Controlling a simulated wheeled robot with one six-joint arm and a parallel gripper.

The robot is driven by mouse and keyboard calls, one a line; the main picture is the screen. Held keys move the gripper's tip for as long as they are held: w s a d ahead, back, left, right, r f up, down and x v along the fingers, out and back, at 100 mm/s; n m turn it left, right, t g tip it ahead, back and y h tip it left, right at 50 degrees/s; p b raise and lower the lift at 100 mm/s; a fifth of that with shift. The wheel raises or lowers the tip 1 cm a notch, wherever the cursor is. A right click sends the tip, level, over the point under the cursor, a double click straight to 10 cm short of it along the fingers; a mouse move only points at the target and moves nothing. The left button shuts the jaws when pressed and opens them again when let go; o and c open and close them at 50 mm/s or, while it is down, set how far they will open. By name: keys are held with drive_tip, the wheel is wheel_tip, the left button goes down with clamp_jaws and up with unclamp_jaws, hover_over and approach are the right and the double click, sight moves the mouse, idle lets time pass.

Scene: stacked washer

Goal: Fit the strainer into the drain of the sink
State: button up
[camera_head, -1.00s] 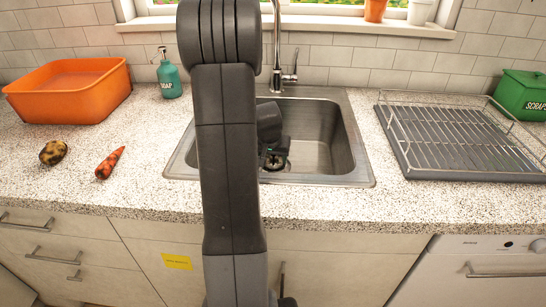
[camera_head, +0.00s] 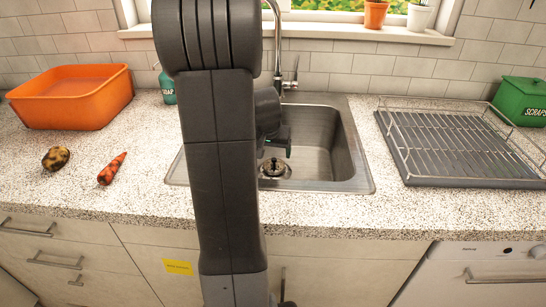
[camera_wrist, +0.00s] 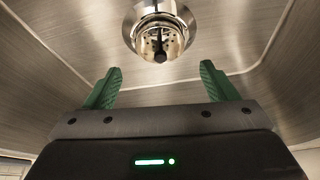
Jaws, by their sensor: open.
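The metal strainer (camera_head: 273,167), with a dark knob standing up at its middle, is at the drain in the floor of the steel sink (camera_head: 322,165). The wrist view shows the perforated strainer (camera_wrist: 158,42) within the shiny drain ring (camera_wrist: 160,14); I cannot tell if it sits fully flush. My gripper (camera_head: 275,142), also low in the wrist view (camera_wrist: 160,84), is open, its green fingers apart with nothing between them. It is above the strainer, clear of it. My arm hides the sink's left part in the head view.
The tap (camera_head: 279,45) rises behind the sink. A wire dish rack (camera_head: 455,145) and green scraps bin (camera_head: 522,98) stand to the right. An orange tub (camera_head: 70,97), a soap bottle (camera_head: 168,88), a potato (camera_head: 56,158) and a carrot (camera_head: 112,169) are to the left.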

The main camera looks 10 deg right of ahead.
sight(274, 162)
drive_tip(key=shift+v, duration=2.05)
drive_tip(key=shift+f, duration=0.1)
drive_tip(key=b+x, duration=0.1)
drive_tip(key=x, duration=1.1)
drive_tip(key=shift+r, duration=1.45)
